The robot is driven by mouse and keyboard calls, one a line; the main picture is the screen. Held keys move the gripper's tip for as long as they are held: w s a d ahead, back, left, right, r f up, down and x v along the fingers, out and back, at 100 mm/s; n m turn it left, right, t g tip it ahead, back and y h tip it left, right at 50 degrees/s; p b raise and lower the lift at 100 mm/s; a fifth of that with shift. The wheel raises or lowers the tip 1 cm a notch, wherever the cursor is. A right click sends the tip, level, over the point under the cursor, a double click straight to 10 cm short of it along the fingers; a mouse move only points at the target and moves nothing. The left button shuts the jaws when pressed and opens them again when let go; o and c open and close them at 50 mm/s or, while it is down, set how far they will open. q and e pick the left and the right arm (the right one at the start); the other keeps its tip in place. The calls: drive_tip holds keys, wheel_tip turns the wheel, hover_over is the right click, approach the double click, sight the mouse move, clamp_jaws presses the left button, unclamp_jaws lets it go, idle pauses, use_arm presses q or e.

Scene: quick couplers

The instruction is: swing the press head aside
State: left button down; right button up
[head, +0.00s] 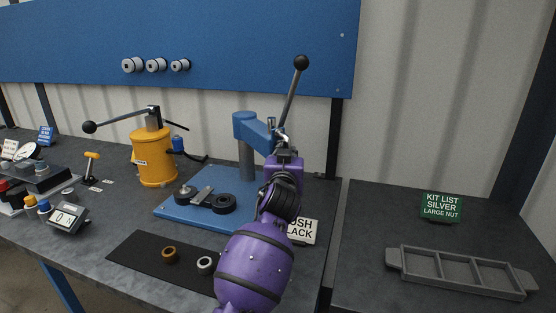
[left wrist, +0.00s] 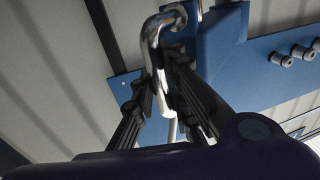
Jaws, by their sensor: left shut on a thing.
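The blue press has an upright column (head: 246,160) and a blue head (head: 256,130) that reaches out to the right of the column. A long lever (head: 291,90) with a black ball (head: 301,62) rises from the head. My left gripper (head: 280,140) is at the free end of the head, and my purple arm hides part of the press there. In the left wrist view the fingers (left wrist: 165,95) are shut on a bent chrome handle (left wrist: 151,40), with the blue head (left wrist: 222,40) close beside it. My right gripper is not in view.
The blue press base (head: 172,211) carries black round parts (head: 223,204). A dark mat (head: 135,255) holds a brown ring (head: 169,255) and a silver ring (head: 205,265). A yellow pump (head: 153,160) stands left. A grey tray (head: 461,276) lies on the right table.

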use_arm(q)
drive_tip(key=shift+w+d+f, duration=0.1)
drive_tip(key=shift+w+d, duration=0.05)
drive_tip(key=shift+d, duration=0.4)
drive_tip(key=shift+w+d+f, duration=0.1)
drive_tip(key=shift+w+d, duration=0.05)
drive_tip(key=shift+d, duration=0.35)
drive_tip(key=c, duration=2)
unclamp_jaws()
drive_tip(key=shift+o, duration=1.4)
drive_tip(key=shift+s+d+r, duration=0.1)
drive_tip(key=shift+d, duration=0.05)
drive_tip(key=shift+a, duration=0.25)
drive_tip(key=s+a, duration=0.2)
drive_tip(key=s, duration=0.9)
drive_tip(key=shift+s, duration=0.35)
